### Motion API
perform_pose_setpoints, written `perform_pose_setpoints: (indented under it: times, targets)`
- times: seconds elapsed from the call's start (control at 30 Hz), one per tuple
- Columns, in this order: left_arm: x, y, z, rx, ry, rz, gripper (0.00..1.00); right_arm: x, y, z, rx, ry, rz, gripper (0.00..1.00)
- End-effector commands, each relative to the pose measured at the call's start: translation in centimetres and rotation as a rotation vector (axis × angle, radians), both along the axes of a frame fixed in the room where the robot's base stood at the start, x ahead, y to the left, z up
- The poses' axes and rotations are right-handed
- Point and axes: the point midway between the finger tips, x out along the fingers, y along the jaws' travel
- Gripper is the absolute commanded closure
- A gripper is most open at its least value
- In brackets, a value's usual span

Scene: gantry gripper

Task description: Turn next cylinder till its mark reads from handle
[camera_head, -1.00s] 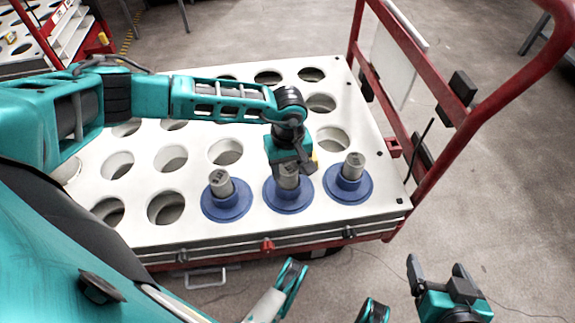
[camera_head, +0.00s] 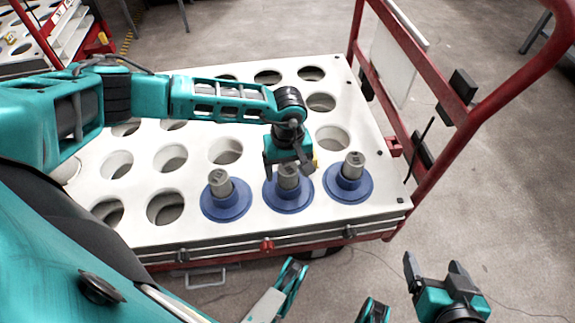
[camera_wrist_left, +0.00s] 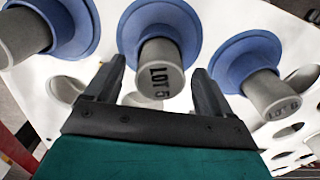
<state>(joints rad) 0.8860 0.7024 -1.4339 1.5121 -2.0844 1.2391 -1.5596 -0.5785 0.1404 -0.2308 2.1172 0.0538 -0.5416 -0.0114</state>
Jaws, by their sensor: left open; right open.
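Three grey cylinders stand upright in blue flanged bases along the cart's near edge: a left one (camera_head: 219,184), a middle one (camera_head: 288,175) and a right one (camera_head: 353,165). My left gripper (camera_head: 289,169) is open at the middle cylinder, close to its top. In the left wrist view, the middle cylinder (camera_wrist_left: 158,88) shows between the open fingers (camera_wrist_left: 157,68), with "LOT 5" on its end. My right gripper (camera_head: 433,265) is open and empty, in front of the cart.
The white cart top (camera_head: 290,228) has several empty round holes behind and left of the cylinders. A red handle frame (camera_head: 437,178) rises on the right side. The floor around the right gripper is clear.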

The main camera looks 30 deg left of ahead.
Motion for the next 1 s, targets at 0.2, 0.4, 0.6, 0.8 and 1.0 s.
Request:
perform_pose_setpoints:
  times: [0.2, 0.4, 0.6, 0.8, 1.0]
  targets:
    - [0.1, 0.0, 3.7, -0.001, -0.006, -0.002, 0.17, 0.2, 0.4, 2.8, 0.007, 0.001, 0.01, 0.17]
    - [0.0, 0.0, 8.6, -0.001, -0.008, -0.001, 0.17, 0.1, -0.1, 3.5, -0.003, -0.001, 0.002, 0.17]
    - [0.0, 0.1, 12.0, -0.003, -0.008, 0.0, 0.17, 0.0, -0.4, 3.8, -0.009, -0.001, -0.003, 0.17]
    - [-0.1, 0.0, 13.3, -0.003, -0.006, 0.0, 0.17, -0.1, -0.5, 3.8, -0.012, -0.003, -0.005, 0.17]
    - [-0.1, -0.1, 13.3, -0.005, -0.005, 0.001, 0.17, -0.1, -0.5, 3.8, -0.012, -0.003, -0.005, 0.17]
